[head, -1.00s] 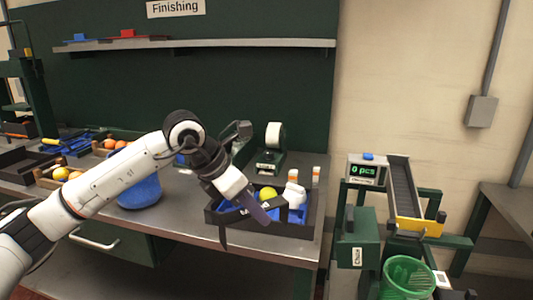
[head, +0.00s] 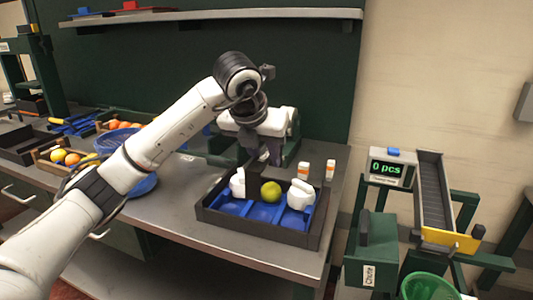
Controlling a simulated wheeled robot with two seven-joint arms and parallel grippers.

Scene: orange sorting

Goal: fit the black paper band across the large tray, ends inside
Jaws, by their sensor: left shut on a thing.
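The large tray (head: 258,233) is black with blue inner compartments and stands near the front edge of the bench. In it are a yellow-green fruit (head: 270,191) in the middle and white bottle-like items at the left (head: 238,185) and right (head: 298,197). My left gripper (head: 264,154) is behind the tray's far side, pointing down, shut on a dark strip that looks like the black paper band (head: 276,153). Only a small part of the band shows; its ends are hidden or too dark to make out. No band lies across the tray. My right gripper is out of view.
Two small orange-and-white bottles (head: 330,170) stand right of the tray's back. A green device (head: 292,150) is behind my gripper. A counter reading 0 pcs (head: 388,168) and a chute (head: 434,195) stand at the right.

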